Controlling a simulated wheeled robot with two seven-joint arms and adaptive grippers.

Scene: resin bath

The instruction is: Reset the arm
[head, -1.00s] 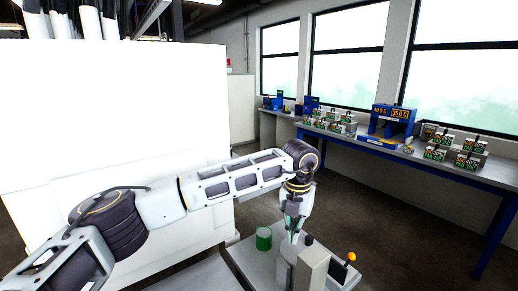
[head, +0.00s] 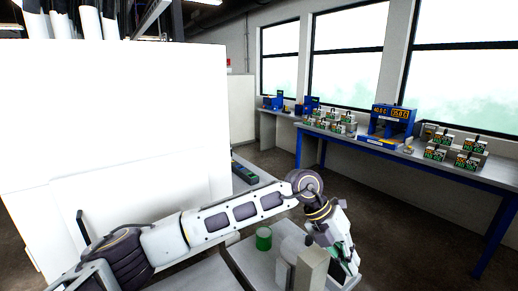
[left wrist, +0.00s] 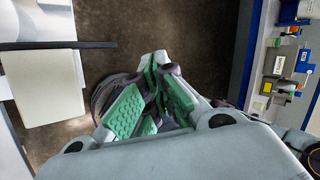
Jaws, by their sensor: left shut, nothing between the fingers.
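My left gripper (head: 345,268) is shut and empty in the head view. It hangs tilted down to the right, at the right edge of the small table, partly over a white upright device. In the left wrist view its green-padded fingers (left wrist: 157,98) are together, with dark floor behind them. My right gripper is not in view.
A green cylinder (head: 263,238) stands on the small grey table (head: 240,262), left of the white device (head: 311,268). A large white cabinet (head: 120,120) fills the left. A blue-framed bench (head: 455,178) with labelled boxes and displays runs along the windows. Open floor lies between.

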